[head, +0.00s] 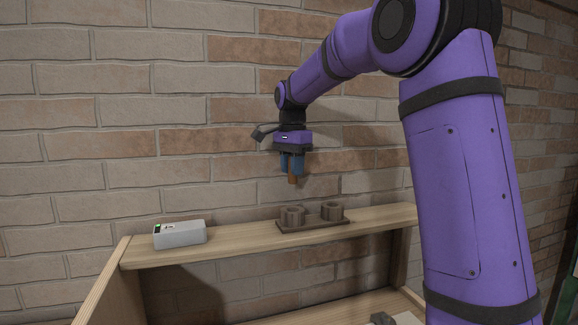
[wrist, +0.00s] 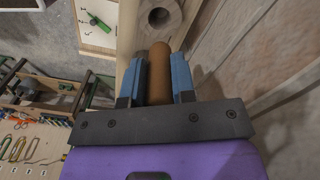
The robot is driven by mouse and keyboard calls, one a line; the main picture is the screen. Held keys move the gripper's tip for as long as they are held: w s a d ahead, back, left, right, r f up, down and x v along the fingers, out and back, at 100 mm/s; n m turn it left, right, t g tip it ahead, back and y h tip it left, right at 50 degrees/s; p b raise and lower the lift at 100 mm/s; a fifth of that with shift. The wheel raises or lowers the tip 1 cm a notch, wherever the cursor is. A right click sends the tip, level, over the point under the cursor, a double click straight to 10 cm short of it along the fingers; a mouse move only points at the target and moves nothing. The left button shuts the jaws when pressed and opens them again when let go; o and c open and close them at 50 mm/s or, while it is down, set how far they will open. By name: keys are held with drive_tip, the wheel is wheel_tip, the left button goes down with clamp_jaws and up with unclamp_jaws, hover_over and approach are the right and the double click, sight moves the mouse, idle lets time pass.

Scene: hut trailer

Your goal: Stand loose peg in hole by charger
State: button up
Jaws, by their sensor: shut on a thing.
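My gripper (head: 292,164) is shut on a brown peg (head: 293,180), which points down, roughly upright, above the shelf. In the wrist view the peg (wrist: 159,73) sits between the two blue fingers. Below it on the shelf is a dark brown base (head: 314,223) with two round sockets: a left one (head: 292,216) and a right one (head: 332,211). The peg's lower end is apart from them. The wrist view shows one socket with its round hole (wrist: 158,17) beyond the peg tip. The pale grey charger (head: 180,235), with a green light, lies left of the base; the left socket is nearer to it.
The wooden shelf (head: 240,240) is bare between charger and base. A brick wall (head: 100,130) stands close behind. The wrist view shows a pale panel with a green item (wrist: 100,23) and a tool board (wrist: 30,145) at left.

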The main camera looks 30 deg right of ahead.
sight(292, 182)
drive_tip(key=shift+f, duration=3.05)
drive_tip(key=shift+f, duration=1.9)
drive_tip(key=o, duration=1)
wheel_tip(292, 182, up, 11)
drive_tip(key=shift+f, duration=0.1)
drive_tip(key=shift+s, duration=0.1)
